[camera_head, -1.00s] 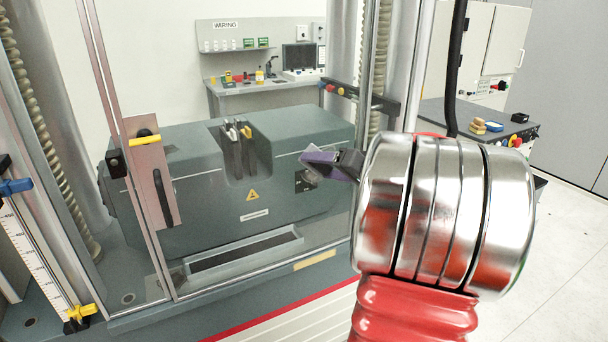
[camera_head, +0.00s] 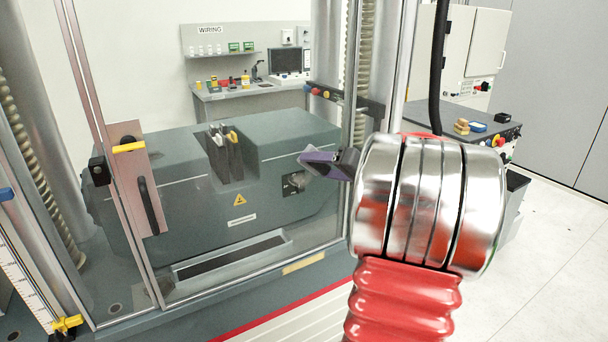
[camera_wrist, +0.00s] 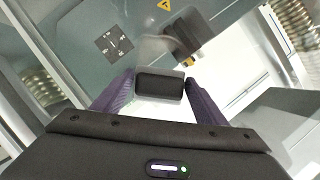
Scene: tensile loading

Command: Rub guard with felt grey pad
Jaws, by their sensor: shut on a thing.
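The guard is a clear pane (camera_head: 255,215) in a metal frame, standing in front of the dark green machine. My gripper (camera_head: 325,162), with purple fingers, is at the right part of the guard, by its right upright. Whether it touches the pane cannot be told. In the wrist view, my gripper (camera_wrist: 158,92) is shut on a dark grey block, the felt pad (camera_wrist: 158,85), held between the fingertips. A pale, see-through patch shows just beyond the pad. In the head view the pad is hidden or too small to tell from the gripper.
A plate with a dark handle (camera_head: 150,205) and yellow latch stands at the guard's left. A side bench (camera_head: 465,145) at right carries a tan block (camera_head: 462,127) and a blue block (camera_head: 479,127). The wiring desk (camera_head: 250,90) is behind. Floor at far right is clear.

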